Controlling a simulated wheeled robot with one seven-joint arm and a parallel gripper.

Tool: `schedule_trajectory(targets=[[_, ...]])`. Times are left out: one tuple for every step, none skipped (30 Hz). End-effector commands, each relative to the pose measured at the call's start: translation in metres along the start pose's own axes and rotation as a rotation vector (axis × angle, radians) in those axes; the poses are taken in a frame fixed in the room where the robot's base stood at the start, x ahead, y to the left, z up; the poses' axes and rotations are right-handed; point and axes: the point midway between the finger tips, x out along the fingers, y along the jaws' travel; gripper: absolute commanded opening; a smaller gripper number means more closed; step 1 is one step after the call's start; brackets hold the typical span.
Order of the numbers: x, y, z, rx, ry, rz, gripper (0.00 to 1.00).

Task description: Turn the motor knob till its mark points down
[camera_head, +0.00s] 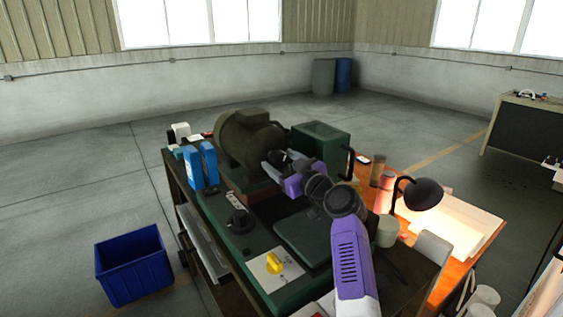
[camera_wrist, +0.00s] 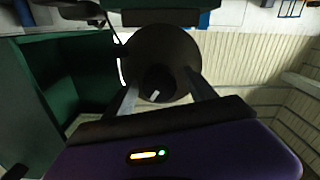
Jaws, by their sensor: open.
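The motor (camera_head: 246,138) is a dark rounded housing on the bench. In the wrist view, its dark round body (camera_wrist: 160,45) faces my gripper, and a smaller dark knob (camera_wrist: 157,80) shows in front of it. A short white mark (camera_wrist: 154,95) sits slanted on the knob, in its lower part in that picture. My gripper (camera_wrist: 164,84) is open, with one finger at each side of the knob. I cannot tell whether the fingers touch it. In the head view, my gripper (camera_head: 276,164) is at the motor's right end and hides the knob.
A green box (camera_head: 322,142) stands close behind my gripper. Two blue items (camera_head: 201,164) stand at the bench's left. A black dial (camera_head: 240,221) and a yellow switch (camera_head: 274,263) are nearer. A black lamp (camera_head: 424,194) stands at right. A blue crate (camera_head: 133,265) is on the floor.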

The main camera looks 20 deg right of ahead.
Motion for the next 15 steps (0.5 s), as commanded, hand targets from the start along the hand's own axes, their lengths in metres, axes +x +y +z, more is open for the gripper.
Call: schedule_trajectory(targets=[[-0.0001, 0.0001, 0.0, 0.0, 0.0, 0.0, 0.65], [-0.0001, 0.0001, 0.0, 0.0, 0.0, 0.0, 0.65], [-0.0001, 0.0001, 0.0, 0.0, 0.0, 0.0, 0.65], [-0.0001, 0.0001, 0.0, 0.0, 0.0, 0.0, 0.59], [-0.0002, 0.0001, 0.0001, 0.0, 0.0, 0.0, 0.53], [-0.0002, 0.0001, 0.0, 0.0, 0.0, 0.0, 0.45], [-0.0002, 0.0002, 0.0001, 0.0, 0.0, 0.0, 0.39], [-0.0002, 0.0002, 0.0, 0.0, 0.0, 0.0, 0.34], [-0.0002, 0.0002, 0.0001, 0.0, 0.0, 0.0, 0.26], [-0.0003, 0.0002, 0.0001, 0.0, 0.0, 0.0, 0.2], [-0.0003, 0.0002, 0.0001, 0.0, 0.0, 0.0, 0.14], [-0.0003, 0.0001, 0.0001, 0.0, 0.0, 0.0, 0.06], [-0.0003, 0.0001, 0.0001, 0.0, 0.0, 0.0, 0.03], [-0.0003, 0.0001, 0.0002, 0.0, 0.0, 0.0, 0.03], [-0.0003, 0.0001, 0.0002, 0.001, 0.0, 0.0, 0.03]])
